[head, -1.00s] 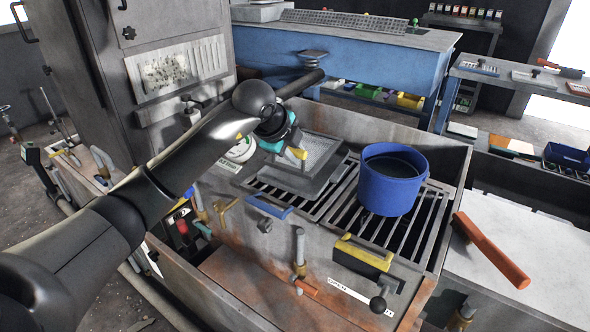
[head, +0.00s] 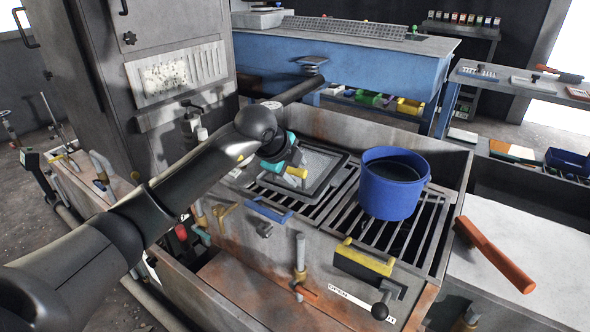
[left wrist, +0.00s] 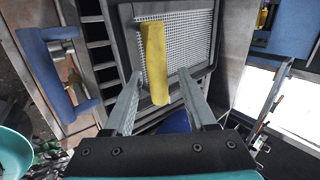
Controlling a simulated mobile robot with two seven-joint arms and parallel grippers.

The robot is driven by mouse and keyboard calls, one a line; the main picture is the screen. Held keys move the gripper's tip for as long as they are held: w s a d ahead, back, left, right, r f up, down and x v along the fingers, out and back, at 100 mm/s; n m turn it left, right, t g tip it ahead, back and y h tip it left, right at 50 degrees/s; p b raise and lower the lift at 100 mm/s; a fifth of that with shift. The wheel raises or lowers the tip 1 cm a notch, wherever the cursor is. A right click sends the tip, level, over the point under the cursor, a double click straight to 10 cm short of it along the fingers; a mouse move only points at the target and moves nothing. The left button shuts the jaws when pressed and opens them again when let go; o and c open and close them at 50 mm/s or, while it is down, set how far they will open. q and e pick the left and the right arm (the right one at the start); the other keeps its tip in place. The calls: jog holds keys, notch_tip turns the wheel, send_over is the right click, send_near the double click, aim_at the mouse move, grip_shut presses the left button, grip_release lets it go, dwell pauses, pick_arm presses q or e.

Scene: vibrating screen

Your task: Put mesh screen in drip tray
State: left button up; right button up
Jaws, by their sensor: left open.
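A mesh screen (head: 322,165), a pale grid in a dark frame, lies on the slatted grate of the machine. It also shows in the left wrist view (left wrist: 190,35). A yellow handle (left wrist: 154,62) stands out over the mesh. My left gripper (left wrist: 159,75) is open above the screen, with one finger on each side of the handle in the picture. I cannot tell how deep the handle sits between the fingers. In the head view, my left gripper (head: 290,166) partly hides the mesh. I cannot pick out the drip tray with certainty. My right gripper is out of view.
A blue bucket (head: 392,184) stands on the grate (head: 405,226) right of the screen. A yellow-handled block (head: 364,258) and a blue handle (head: 268,209) are at the front edge. An orange-handled tool (head: 494,257) lies at the right. A blue bench (head: 345,62) stands behind.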

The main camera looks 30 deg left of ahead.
pick_arm(q)
jog(key=shift+s+r, duration=0.3)
jog(key=shift+r, duration=0.2)
jog(key=p+v, duration=0.3)
jog(key=v, duration=0.8)
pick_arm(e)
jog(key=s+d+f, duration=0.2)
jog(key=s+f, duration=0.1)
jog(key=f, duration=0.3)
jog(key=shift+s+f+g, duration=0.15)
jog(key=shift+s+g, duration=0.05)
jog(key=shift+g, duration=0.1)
pick_arm(q)
jog(key=shift+d+f, duration=0.1)
jog(key=shift+f, duration=0.05)
